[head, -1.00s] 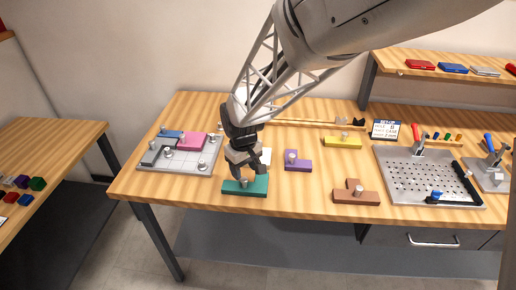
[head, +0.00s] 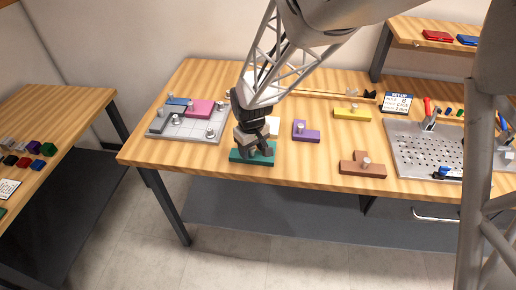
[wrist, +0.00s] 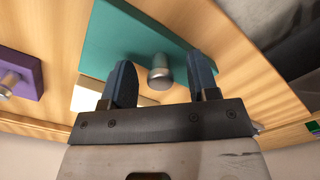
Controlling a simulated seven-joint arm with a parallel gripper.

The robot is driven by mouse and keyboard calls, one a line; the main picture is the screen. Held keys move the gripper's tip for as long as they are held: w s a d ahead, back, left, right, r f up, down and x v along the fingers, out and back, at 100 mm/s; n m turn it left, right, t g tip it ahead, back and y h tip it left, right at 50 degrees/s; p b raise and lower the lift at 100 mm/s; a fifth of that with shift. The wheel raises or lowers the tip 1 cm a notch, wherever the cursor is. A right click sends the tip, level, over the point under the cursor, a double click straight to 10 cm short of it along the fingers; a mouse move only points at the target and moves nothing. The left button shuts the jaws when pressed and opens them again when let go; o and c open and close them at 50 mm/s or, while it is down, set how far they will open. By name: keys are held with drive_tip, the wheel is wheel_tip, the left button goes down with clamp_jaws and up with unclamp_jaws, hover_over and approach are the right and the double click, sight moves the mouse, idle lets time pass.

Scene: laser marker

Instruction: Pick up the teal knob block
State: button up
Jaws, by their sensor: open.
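The teal knob block (head: 264,159) lies flat near the front edge of the wooden table. Its silver knob (wrist: 160,72) shows in the wrist view, where the teal slab (wrist: 124,38) also fills the upper middle. My gripper (head: 250,149) is just above the block, pointing down. In the wrist view my gripper (wrist: 164,80) is open, with one dark finger on each side of the knob and gaps on both sides. I cannot tell how far down the fingers reach along the knob. My gripper hides part of the block in the head view.
A purple block (head: 306,132) lies to the right, with yellow (head: 352,114) and brown (head: 363,168) blocks beyond. A grey tray (head: 196,129) with several knobbed pieces is at left. A white square (head: 272,124) lies behind the gripper. A perforated metal plate (head: 420,145) is at right.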

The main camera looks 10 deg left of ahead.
drive_tip(key=shift+c, duration=0.4)
clamp_jaws()
drive_tip(key=shift+r, duration=0.1)
drive_tip(key=shift+r, duration=0.75)
wheel_tip(320, 180, up, 2)
drive_tip(key=shift+r, duration=0.1)
drive_tip(key=s+d, duration=0.3)
drive_tip(key=s, duration=0.4)
drive_tip(key=s+d+r, duration=0.1)
drive_tip(key=s+d, duration=0.3)
drive_tip(key=s, duration=0.3)
drive_tip(key=shift+d, duration=0.25)
drive_tip(key=shift+s+r, duration=0.1)
drive_tip(key=shift+r, duration=0.1)
